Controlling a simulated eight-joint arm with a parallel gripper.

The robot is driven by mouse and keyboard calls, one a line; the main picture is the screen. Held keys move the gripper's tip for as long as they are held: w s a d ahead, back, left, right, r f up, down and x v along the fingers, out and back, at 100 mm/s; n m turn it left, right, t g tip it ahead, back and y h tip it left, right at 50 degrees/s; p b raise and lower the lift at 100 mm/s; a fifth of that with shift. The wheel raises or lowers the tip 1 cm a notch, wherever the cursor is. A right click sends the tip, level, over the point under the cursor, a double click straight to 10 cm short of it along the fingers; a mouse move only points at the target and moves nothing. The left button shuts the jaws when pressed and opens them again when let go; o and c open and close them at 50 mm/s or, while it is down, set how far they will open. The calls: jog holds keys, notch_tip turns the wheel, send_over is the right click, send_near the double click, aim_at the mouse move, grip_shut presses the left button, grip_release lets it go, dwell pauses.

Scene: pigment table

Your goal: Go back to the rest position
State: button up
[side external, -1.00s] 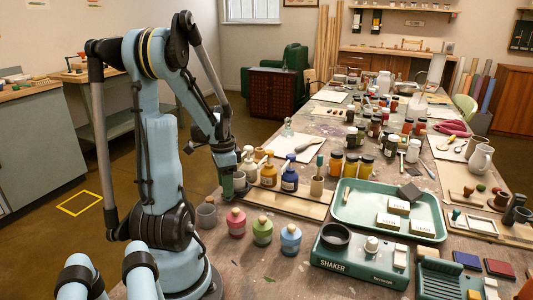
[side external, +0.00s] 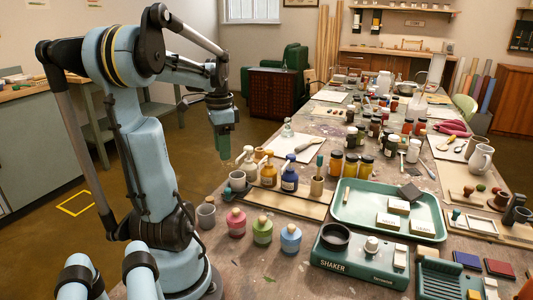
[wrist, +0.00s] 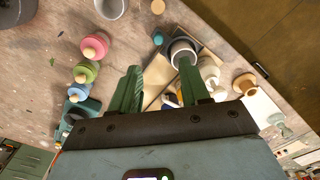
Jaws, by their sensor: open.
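My gripper (side external: 224,147) hangs pointing down, raised above the left edge of the table, higher than the bottles. In the wrist view my gripper (wrist: 160,72) shows two green fingers spread apart with nothing between them. Below it a grey cup (side external: 237,181) stands upright at the left end of a wooden board (side external: 290,205). In the wrist view this cup (wrist: 183,47) appears beside the tip of the right finger, which partly overlaps it.
A second grey cup (side external: 206,216) and pink (side external: 236,223), green (side external: 262,231) and blue (side external: 290,240) jars stand at the near edge. A green tray (side external: 345,208) and a shaker (side external: 360,255) are right. Space around the raised gripper looks clear.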

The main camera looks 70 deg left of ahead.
dwell(0.3)
jog(key=w+d+f+t, duration=0.1)
jog(key=w+d+t, duration=0.2)
jog(key=d, duration=1.1)
jog(key=w+d+f+t, duration=0.1)
jog(key=w+d+t, duration=0.3)
jog(key=w+d, duration=0.6)
jog(key=d, duration=0.4)
jog(key=shift+d, duration=0.35)
